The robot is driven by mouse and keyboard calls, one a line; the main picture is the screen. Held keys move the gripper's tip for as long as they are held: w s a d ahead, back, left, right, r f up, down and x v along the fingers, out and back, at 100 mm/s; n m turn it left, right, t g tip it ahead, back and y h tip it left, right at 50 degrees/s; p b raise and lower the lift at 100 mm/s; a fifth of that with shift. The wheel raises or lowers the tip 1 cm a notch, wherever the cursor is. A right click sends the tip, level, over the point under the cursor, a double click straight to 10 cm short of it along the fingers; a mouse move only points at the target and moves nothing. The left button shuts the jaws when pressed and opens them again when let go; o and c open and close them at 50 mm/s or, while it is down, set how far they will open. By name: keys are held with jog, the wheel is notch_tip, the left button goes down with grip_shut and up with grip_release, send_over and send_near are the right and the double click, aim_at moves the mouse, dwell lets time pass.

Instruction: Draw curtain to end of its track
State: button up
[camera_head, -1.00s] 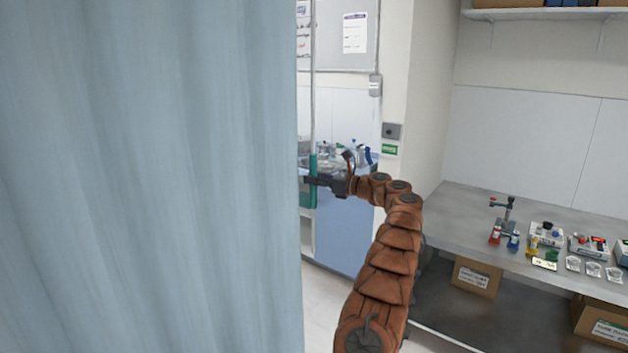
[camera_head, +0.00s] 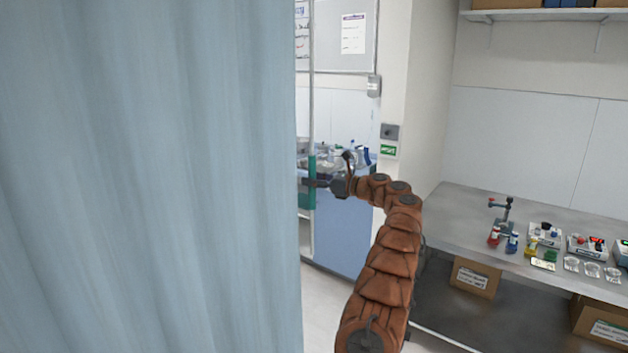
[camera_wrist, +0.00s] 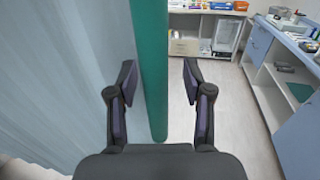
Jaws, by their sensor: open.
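The pale blue curtain (camera_head: 150,180) hangs in folds over the left half of the head view. At its right edge a thin pale upright rod (camera_head: 312,90) carries a green grip (camera_head: 308,182). My gripper (camera_head: 312,183) reaches to the grip from the right. In the wrist view my gripper (camera_wrist: 158,82) is open, with the green grip (camera_wrist: 150,60) upright between its two fingers. A gap shows between the grip and the right finger. The curtain (camera_wrist: 60,70) fills the left of the wrist view. The track is out of view.
A steel bench (camera_head: 470,220) with lab items and cardboard boxes (camera_head: 475,277) below stands at the right. A blue-fronted cabinet (camera_head: 343,235) stands behind my gripper and shows at the right of the wrist view. Open floor (camera_wrist: 215,130) lies between the curtain and that cabinet.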

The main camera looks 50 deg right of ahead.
jog(key=v, duration=1.2)
dwell(0.5)
